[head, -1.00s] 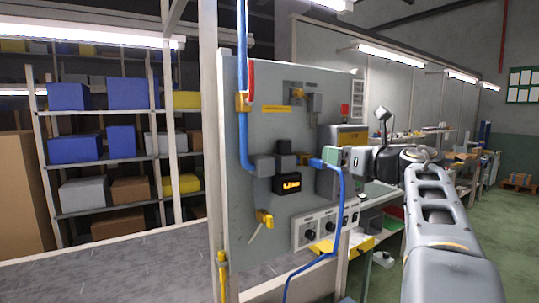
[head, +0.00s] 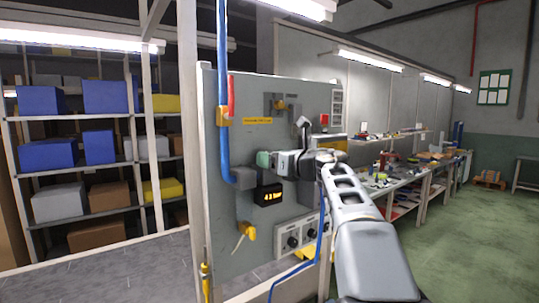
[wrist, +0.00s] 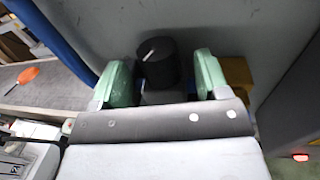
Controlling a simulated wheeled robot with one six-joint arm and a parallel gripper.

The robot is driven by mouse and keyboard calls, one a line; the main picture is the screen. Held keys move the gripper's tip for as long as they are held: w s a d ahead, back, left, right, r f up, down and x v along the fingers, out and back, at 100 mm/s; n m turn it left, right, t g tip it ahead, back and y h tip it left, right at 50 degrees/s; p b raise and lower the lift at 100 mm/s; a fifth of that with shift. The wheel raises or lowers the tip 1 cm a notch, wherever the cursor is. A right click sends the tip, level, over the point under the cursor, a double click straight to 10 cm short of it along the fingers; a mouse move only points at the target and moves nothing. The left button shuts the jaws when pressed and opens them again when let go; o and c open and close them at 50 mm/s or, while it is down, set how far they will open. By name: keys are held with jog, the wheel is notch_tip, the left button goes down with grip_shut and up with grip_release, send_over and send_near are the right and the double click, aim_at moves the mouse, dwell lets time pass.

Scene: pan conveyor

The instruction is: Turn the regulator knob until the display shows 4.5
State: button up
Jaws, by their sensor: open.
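The regulator knob (wrist: 156,66) is a black cylinder with a white pointer line, seen in the wrist view. My gripper (wrist: 160,72) is open, with one green fingertip on each side of the knob. Narrow gaps show between the knob and both fingers, so it is not clamped. In the head view my gripper (head: 266,159) is at the panel just above the display and hides the knob. The display (head: 270,195) is a black box with glowing orange characters; they look like 4.1, but are too small to read surely.
A workbench (head: 400,183) with clutter stands at right. The green floor (head: 460,240) there is mostly open.

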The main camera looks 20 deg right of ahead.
jog(key=shift+w+a, duration=0.25)
jog(key=shift+w, duration=0.35)
jog(key=c, duration=0.9)
jog(key=shift+s+a+m+t+h, duration=0.15)
jog(key=shift+m+t+h, duration=0.15)
jog(key=shift+m+h, duration=0.3)
jog(key=shift+m+t+h, duration=0.3)
jog(key=shift+m+h, duration=0.7)
jog(key=shift+h, duration=0.7)
jog(key=o, duration=0.9)
